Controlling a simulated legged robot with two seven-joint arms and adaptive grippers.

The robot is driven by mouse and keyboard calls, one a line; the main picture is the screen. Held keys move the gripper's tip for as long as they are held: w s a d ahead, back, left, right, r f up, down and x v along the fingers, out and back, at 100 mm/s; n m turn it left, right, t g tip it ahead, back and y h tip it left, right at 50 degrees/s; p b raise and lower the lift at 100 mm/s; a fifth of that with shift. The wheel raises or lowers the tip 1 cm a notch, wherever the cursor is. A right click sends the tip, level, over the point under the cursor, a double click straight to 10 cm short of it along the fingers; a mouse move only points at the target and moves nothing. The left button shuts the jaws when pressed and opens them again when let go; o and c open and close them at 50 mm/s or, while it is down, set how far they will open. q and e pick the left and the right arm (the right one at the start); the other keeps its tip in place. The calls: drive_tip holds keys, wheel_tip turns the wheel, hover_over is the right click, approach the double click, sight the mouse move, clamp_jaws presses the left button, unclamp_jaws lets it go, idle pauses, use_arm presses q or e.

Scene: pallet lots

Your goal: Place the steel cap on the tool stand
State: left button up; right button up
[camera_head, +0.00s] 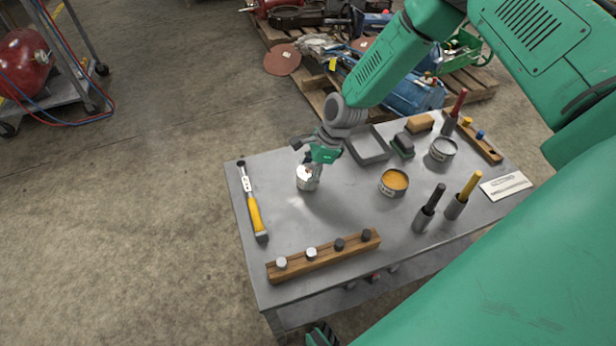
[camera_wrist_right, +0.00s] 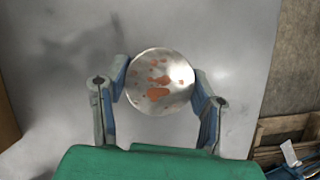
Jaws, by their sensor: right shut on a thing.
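My right gripper (camera_head: 316,164) is shut on a round silvery steel piece, which looks like the steel cap (camera_head: 307,180). In the right wrist view, the cap (camera_wrist_right: 160,82) shows a shiny round face with orange-brown spots, and the gripper (camera_wrist_right: 162,88) has a finger on each side of it. It is over the left back part of the grey table; I cannot tell surely whether it touches the top. A wooden block (camera_head: 324,259) with several short silver and dark pegs lies near the front edge. I cannot tell whether this is the tool stand.
On the table (camera_head: 340,212) are a yellow-handled hammer (camera_head: 252,207) at left, an orange-filled tin (camera_head: 394,182), a second tin (camera_head: 442,149), a grey tray (camera_head: 388,155), upright handled tools and another wooden block (camera_head: 485,149) at right. The table middle is clear.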

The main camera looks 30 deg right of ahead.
drive_tip(key=shift+f, duration=0.55)
drive_tip(key=shift+r, duration=0.15)
drive_tip(key=shift+c, duration=0.7)
drive_tip(key=o, duration=1.5)
drive_tip(key=p+v, duration=0.4)
drive_tip(key=v, duration=0.8)
